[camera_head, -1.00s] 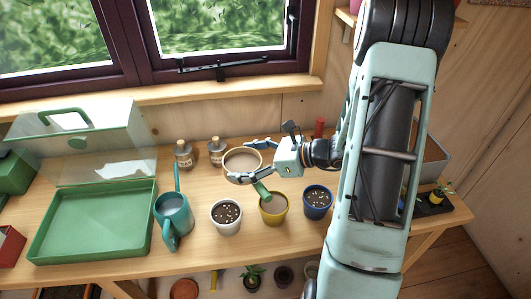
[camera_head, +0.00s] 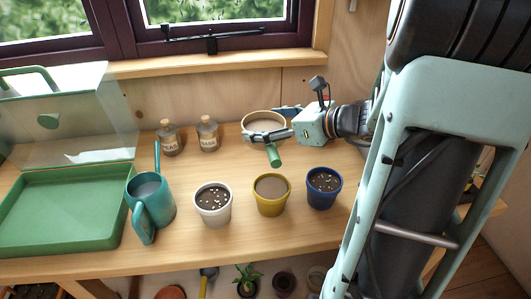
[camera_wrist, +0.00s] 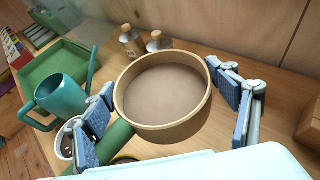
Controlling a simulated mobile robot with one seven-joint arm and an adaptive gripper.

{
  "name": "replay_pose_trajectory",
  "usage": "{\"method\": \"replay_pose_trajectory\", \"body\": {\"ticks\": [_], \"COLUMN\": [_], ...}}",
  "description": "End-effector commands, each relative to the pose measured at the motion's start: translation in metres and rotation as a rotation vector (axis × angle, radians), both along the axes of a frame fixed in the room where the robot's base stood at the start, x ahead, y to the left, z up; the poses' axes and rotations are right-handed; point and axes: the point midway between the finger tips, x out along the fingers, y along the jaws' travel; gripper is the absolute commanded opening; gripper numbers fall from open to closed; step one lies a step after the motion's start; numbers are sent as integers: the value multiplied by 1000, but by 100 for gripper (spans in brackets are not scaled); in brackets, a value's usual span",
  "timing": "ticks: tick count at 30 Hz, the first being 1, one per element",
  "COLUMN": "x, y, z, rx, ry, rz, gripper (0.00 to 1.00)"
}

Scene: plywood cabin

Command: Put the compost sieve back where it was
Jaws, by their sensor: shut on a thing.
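The compost sieve (camera_head: 264,118) has a round, pale wooden rim and a green handle (camera_head: 275,156) that points toward the pots. My gripper (camera_head: 267,124) is shut on the sieve, with one finger on each side of the rim. In the head view it shows behind the yellow pot (camera_head: 272,195); how high it is above the bench is hard to tell. In the wrist view the sieve (camera_wrist: 165,131) lies between the blue-grey finger pads, its mesh looking brown and level. Its handle (camera_wrist: 112,146) passes beside the left finger and is partly hidden.
A white pot (camera_head: 213,205) and a blue pot (camera_head: 324,188) flank the yellow one. A teal watering can (camera_head: 152,200) and green tray (camera_head: 60,215) are left. Two labelled bottles (camera_head: 208,135) stand behind. Bare bench (camera_head: 235,163) lies between bottles and pots.

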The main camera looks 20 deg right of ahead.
Motion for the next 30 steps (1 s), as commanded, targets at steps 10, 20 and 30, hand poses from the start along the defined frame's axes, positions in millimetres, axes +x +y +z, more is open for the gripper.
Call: {"method": "replay_pose_trajectory", "body": {"ticks": [10, 20, 30], "x": [23, 86, 122], "y": [-12, -36, -48], "z": [-12, -42, -88], "rx": [5, 4, 3], "ry": [-2, -3, -4], "rz": [-19, -19, -19], "gripper": [51, 51, 51]}}
